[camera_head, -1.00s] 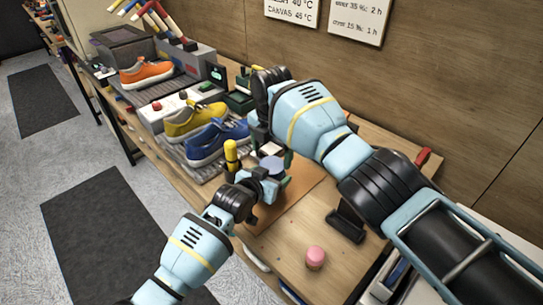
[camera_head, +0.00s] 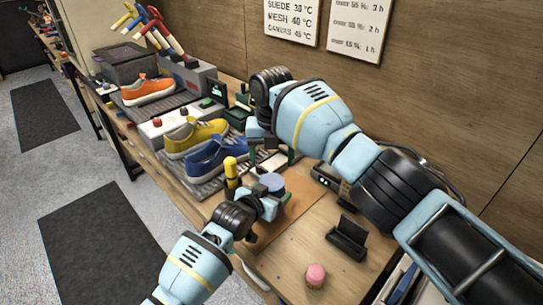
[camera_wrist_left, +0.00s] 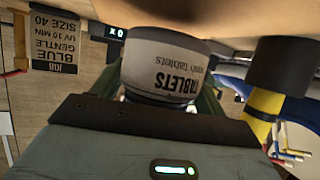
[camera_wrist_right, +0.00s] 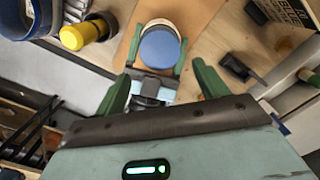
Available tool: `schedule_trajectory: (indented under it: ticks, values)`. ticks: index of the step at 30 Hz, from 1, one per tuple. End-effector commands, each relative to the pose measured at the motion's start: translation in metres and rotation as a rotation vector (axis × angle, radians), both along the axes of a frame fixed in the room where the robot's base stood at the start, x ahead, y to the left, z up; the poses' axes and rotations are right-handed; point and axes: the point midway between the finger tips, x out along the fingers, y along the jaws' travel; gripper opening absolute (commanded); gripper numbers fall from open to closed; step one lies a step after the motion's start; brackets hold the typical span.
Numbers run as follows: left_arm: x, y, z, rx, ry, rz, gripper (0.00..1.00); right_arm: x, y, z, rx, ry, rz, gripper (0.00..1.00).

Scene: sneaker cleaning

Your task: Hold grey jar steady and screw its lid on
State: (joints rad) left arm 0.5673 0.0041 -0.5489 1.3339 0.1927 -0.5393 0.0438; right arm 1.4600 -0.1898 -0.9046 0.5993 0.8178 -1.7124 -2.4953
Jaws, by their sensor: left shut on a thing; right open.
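The grey jar (camera_wrist_left: 165,65) with printed "TABLETS" text is between the green fingers of my left gripper (camera_wrist_left: 165,95), which is shut on it. In the head view, a blue lid (camera_head: 271,183) shows at the jar's top, beside my left gripper (camera_head: 262,197). In the right wrist view, the round blue lid (camera_wrist_right: 160,47) covers most of the jar's top, with a pale rim around it; I cannot tell how tightly it sits. My right gripper (camera_wrist_right: 160,80) is open and empty, its green fingers spread, above and apart from the lid. It also shows in the head view (camera_head: 272,150).
A yellow-and-black cylinder (camera_head: 231,172) stands close to the left gripper. Blue (camera_head: 217,158), yellow (camera_head: 195,136) and orange (camera_head: 147,90) sneakers are further left.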

Motion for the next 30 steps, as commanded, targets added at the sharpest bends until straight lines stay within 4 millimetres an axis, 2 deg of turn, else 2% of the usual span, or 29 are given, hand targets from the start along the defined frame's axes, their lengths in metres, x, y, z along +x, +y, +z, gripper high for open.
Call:
schedule_trajectory:
  ticks: [10,14,24,30]
  values:
    - [0.0,0.0,0.001,0.0,-0.001,0.0,0.09,0.0,0.0,0.0,0.0,0.001,0.008,0.72]
    - [0.0,0.0,0.001,0.0,-0.001,0.0,0.09,0.0,0.0,-0.007,0.0,0.002,0.007,0.72]
    - [0.0,0.0,0.0,0.0,-0.001,0.0,0.09,0.001,0.0,-0.054,-0.001,0.003,0.006,0.72]
    - [0.0,0.0,0.001,0.0,-0.001,0.0,0.09,0.003,0.001,-0.072,0.001,0.002,0.007,0.72]
